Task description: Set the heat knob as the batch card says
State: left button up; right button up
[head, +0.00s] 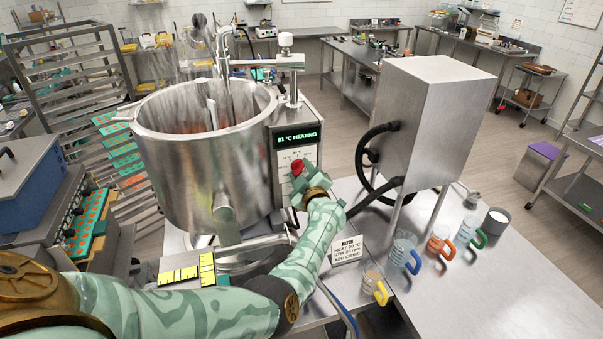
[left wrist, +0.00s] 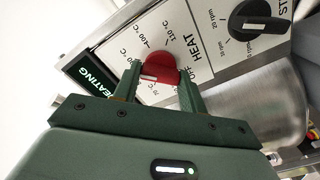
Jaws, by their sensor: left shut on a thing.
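The red heat knob (left wrist: 160,64) sits on the control panel (left wrist: 110,40) beside the steel kettle (head: 190,165); it also shows in the head view (head: 297,166). My left gripper (left wrist: 158,88) is shut on it, one finger on each side. The knob's white mark points to the lower left, toward small scale print partly hidden by the gripper; I cannot read its setting surely. The display (head: 298,138) reads about 81 °C HEATING, first digit unclear. The batch card (head: 347,250) seems to read HEAT 90 °C, STIR 20 rpm, ADD CITRIC. My right gripper is out of view.
The black stir knob (left wrist: 257,18) is right of the heat knob. A steel cabinet (head: 428,120) with black hoses stands to the right. Several jugs with coloured handles, one yellow (head: 381,293), stand on the steel table (head: 500,300), whose right part is clear.

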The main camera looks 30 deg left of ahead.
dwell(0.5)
pick_arm(q)
jog(key=o, duration=1)
jog(key=shift+a, duration=0.1)
